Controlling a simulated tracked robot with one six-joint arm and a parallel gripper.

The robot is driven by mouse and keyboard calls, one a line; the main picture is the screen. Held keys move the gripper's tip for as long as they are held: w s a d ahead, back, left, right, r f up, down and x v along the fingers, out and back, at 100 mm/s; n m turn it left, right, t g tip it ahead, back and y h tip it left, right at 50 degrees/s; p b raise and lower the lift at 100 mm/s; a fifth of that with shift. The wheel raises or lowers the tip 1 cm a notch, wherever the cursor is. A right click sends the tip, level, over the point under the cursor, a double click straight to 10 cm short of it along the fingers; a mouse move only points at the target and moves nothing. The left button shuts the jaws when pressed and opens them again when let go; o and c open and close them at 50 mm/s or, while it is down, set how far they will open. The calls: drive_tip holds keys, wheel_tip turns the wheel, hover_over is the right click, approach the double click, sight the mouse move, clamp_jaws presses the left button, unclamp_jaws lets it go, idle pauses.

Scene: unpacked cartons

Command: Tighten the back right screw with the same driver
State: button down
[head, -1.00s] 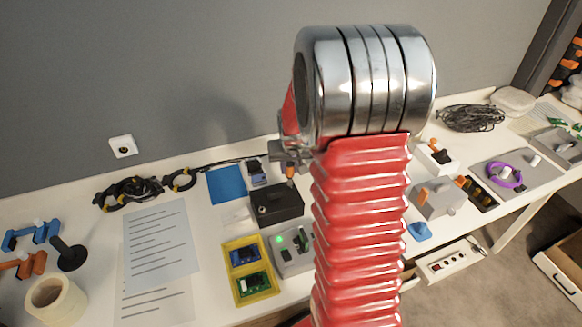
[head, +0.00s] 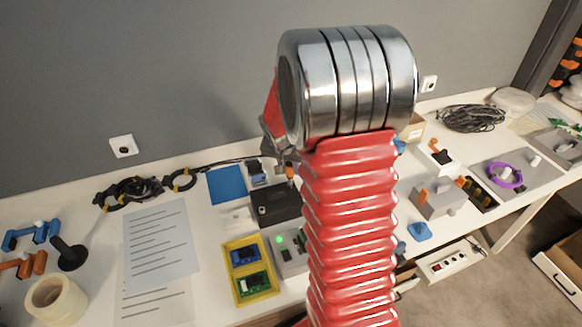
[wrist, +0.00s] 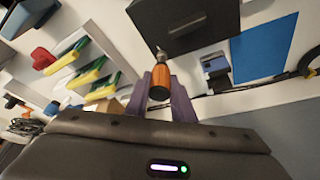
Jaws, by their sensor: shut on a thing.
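My gripper (wrist: 161,95) has its two purple fingers shut on the driver (wrist: 160,77), which has an orange handle and a short metal shaft. In the wrist view the shaft points at the edge of the black box (wrist: 185,17); I cannot tell whether the tip touches it. In the head view the black box (head: 275,204) lies on the table, and the driver (head: 290,171) shows as a small orange patch by its back right corner. My gripper (head: 284,160) is partly hidden there by my arm. The screws are too small to make out clearly.
A blue mat (head: 227,184) and a small blue-and-grey device (head: 258,174) lie behind the black box. A yellow tray (head: 262,293) with circuit boards and a grey unit with a green light (head: 281,240) stand in front.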

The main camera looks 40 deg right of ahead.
drive_tip(key=shift+m+g+h, duration=0.5)
drive_tip(key=shift+m+g, duration=0.3)
drive_tip(key=shift+m, duration=1.5)
drive_tip(key=m+g, duration=0.2)
drive_tip(key=m, duration=0.3)
drive_tip(key=shift+n+t, duration=0.4)
drive_tip(key=shift+n, duration=0.5)
drive_tip(key=shift+r, duration=2.25)
